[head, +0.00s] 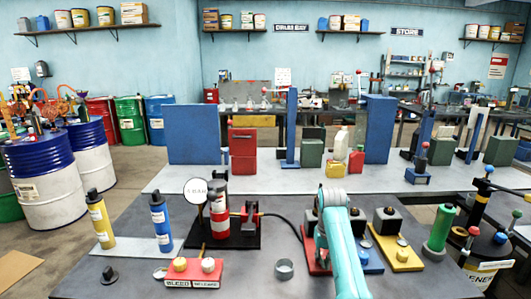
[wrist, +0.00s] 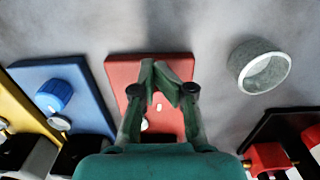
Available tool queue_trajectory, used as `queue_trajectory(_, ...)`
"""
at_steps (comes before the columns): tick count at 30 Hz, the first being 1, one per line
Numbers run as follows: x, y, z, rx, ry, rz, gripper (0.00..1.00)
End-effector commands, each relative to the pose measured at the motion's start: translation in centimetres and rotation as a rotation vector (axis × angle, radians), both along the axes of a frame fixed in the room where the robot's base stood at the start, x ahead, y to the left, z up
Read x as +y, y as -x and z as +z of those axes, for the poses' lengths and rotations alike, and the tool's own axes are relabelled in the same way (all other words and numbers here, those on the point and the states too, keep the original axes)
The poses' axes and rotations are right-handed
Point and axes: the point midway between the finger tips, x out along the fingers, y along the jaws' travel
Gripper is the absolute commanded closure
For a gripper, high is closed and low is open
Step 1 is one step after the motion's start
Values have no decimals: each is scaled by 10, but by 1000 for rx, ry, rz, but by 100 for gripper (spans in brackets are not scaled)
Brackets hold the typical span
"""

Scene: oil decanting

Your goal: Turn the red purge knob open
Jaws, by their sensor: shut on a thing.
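In the wrist view my gripper (wrist: 161,72) is over the red plate (wrist: 121,72), with its two fingers drawn close together at the tips. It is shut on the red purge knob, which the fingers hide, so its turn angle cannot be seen. A small pale spot shows on the plate between the fingers. In the head view my teal arm reaches over the same red plate (head: 311,258) and covers most of it. The gripper itself is hidden there.
Beside it are a blue plate (wrist: 80,80) with a blue knob (wrist: 53,95) and a yellow plate (head: 397,258). A grey ring (head: 284,269) stands on the bench, across from the blue plate.

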Motion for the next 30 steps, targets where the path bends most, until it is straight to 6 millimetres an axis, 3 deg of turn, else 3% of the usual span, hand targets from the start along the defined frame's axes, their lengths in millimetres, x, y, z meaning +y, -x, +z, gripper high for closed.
queue_trajectory(30,12,-7,9,-20,0,0,100)
